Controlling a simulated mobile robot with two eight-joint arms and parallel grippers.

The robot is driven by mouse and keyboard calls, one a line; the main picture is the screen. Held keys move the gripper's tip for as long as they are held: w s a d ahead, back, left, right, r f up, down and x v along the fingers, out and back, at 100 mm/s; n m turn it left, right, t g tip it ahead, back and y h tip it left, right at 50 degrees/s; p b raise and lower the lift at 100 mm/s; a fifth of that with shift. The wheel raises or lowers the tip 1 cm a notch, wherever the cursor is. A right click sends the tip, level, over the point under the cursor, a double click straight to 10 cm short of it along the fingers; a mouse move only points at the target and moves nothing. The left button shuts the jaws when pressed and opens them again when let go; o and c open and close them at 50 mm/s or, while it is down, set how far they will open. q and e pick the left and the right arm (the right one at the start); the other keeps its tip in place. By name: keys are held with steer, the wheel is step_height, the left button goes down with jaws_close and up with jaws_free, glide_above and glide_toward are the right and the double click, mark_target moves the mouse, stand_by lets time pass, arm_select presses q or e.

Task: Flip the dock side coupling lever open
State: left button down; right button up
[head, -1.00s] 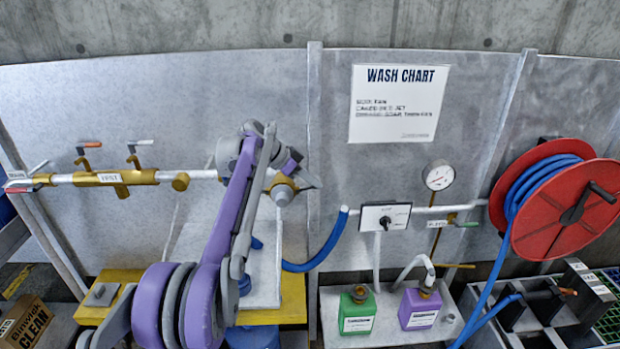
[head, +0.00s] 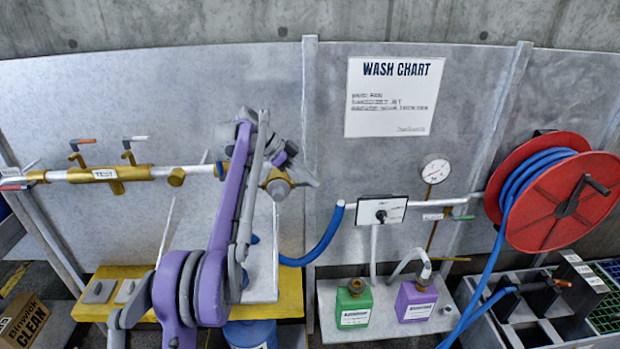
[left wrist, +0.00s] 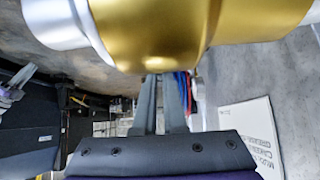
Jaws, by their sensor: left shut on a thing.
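The pipe on the wall panel ends in a gold coupling (head: 277,187), partly covered by my left arm. In the left wrist view the gold coupling (left wrist: 150,35) fills the top of the picture, with silver pipe at its left. My left gripper (left wrist: 161,85) reaches up to the coupling's underside edge. Its two grey fingers are close together, shut on a thin part at the coupling, which I take to be the lever. The lever itself is hidden by the fingers and the coupling. My right gripper is not in view.
A gold valve manifold (head: 110,174) with two small levers is at the left. A blue hose (head: 322,240) hangs right of the coupling. A selector box (head: 382,211), a gauge (head: 435,171) and a red hose reel (head: 560,200) are further right. Green (head: 354,305) and purple (head: 416,301) bottles stand below.

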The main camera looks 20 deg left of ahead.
arm_select(q)
steer(key=c, duration=1.3)
jaws_free()
steer(key=shift+o, duration=0.2)
steer(key=shift+s, duration=0.1)
steer(key=v, duration=0.7)
steer(key=shift+a+r, duration=0.15)
steer(key=shift+r, duration=0.05)
